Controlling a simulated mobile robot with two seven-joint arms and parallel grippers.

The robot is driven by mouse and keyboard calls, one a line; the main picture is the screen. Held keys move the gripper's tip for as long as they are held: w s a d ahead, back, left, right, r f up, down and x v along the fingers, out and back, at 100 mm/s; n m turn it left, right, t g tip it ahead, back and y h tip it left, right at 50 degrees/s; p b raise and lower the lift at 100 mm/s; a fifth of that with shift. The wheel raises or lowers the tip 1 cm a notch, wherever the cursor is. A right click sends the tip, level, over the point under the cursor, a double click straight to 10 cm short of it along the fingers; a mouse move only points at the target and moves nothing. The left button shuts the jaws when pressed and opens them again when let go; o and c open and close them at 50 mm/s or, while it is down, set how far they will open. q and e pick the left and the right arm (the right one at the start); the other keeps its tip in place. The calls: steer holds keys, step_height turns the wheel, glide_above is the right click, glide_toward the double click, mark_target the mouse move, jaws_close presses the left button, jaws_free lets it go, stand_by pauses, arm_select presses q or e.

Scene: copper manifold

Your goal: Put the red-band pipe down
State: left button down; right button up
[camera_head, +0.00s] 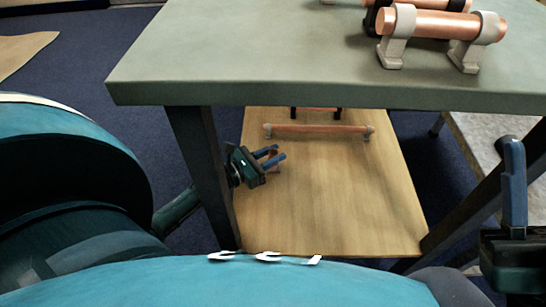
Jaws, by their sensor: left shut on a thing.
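My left gripper (272,157) reaches in under the table from the left, beside the near left leg. It is over the left part of the wooden lower shelf (340,205). It is shut on a short copper piece (274,163), seen nearly end-on between the blue fingers and mostly hidden; this is taken to be the red-band pipe, though no red band shows. I cannot tell whether it touches the shelf. My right gripper (513,190) is at the right edge, partly cut off, with one upright blue finger showing.
A long copper pipe (318,129) with grey ends lies farther back on the shelf, with another behind it on black supports. The green tabletop (250,55) overhangs the shelf and carries copper pipes on grey (440,24) and black holders. The shelf's front and middle are clear.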

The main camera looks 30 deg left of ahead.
arm_select(q)
steer(key=c, duration=1.2)
jaws_free()
steer(key=shift+o, duration=0.2)
steer(key=shift+s+a+r, duration=0.1)
steer(key=shift+s, duration=0.2)
steer(key=p+v, duration=0.2)
steer(key=v, duration=0.8)
steer(key=shift+s+a+p, duration=0.15)
steer(key=shift+s+p, duration=0.1)
steer(key=shift+p, duration=0.1)
steer(key=shift+s+a, duration=0.15)
steer(key=shift+s, duration=0.25)
arm_select(e)
steer(key=f+m+h, duration=0.1)
steer(key=m+h, duration=0.1)
steer(key=w+f+m+h, duration=0.1)
steer(key=f+m+h, duration=0.1)
steer(key=shift+a+f+t+h, duration=0.15)
steer(key=shift+f+t+h, duration=0.1)
steer(key=shift+t+h, duration=0.05)
steer(key=shift+s+r, duration=0.1)
steer(key=shift+r, duration=0.05)
